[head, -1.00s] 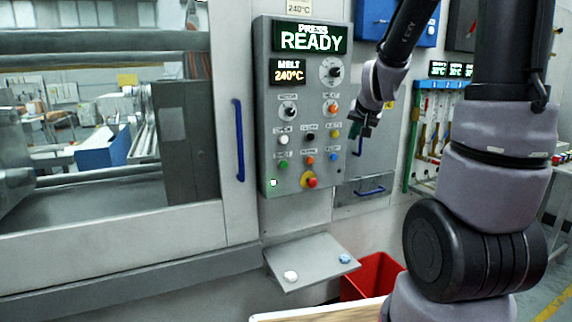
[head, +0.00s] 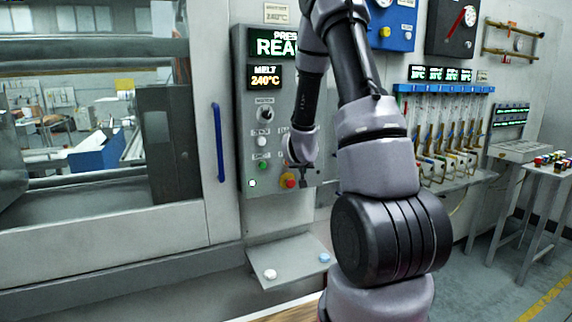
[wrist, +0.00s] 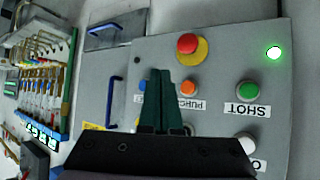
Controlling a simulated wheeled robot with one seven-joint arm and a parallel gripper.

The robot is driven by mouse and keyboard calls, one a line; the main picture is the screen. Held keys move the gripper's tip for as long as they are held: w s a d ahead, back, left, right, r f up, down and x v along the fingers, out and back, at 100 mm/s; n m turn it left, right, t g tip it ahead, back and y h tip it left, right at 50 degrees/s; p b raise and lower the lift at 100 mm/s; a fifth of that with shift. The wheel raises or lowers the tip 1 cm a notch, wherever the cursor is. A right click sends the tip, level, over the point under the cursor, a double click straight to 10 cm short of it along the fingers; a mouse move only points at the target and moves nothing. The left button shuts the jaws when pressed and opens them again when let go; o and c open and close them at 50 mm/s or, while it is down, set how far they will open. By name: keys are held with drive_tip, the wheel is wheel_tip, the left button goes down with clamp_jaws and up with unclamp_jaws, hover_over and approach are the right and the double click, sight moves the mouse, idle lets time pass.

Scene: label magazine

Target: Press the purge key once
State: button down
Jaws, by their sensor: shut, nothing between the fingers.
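The purge key (wrist: 188,87) is an orange button in the wrist view, with an upside-down label below it. It sits between a green button (wrist: 248,90) labelled SHOT and a partly hidden blue button (wrist: 142,86). My gripper (wrist: 161,75) is shut and empty, its fingertips over the panel just left of the purge key in that view. I cannot tell whether they touch the panel. In the head view my gripper (head: 303,172) is in front of the lower panel (head: 243,110), and my arm hides the purge key.
A red knob on a yellow base (wrist: 188,45) is close to the purge key; it also shows in the head view (head: 290,181). A lit white-green lamp (wrist: 273,53) is nearby. A sloped grey shelf (head: 290,255) is below the panel. A blue door handle (head: 218,142) is left of it.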

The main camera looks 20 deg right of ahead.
drive_tip(key=w, duration=0.8)
drive_tip(key=shift+w, duration=0.4)
drive_tip(key=shift+w+a, duration=0.1)
idle(1.8)
drive_tip(key=shift+w, duration=0.3)
drive_tip(key=shift+w, duration=0.45)
idle(0.6)
drive_tip(key=shift+s, duration=0.85)
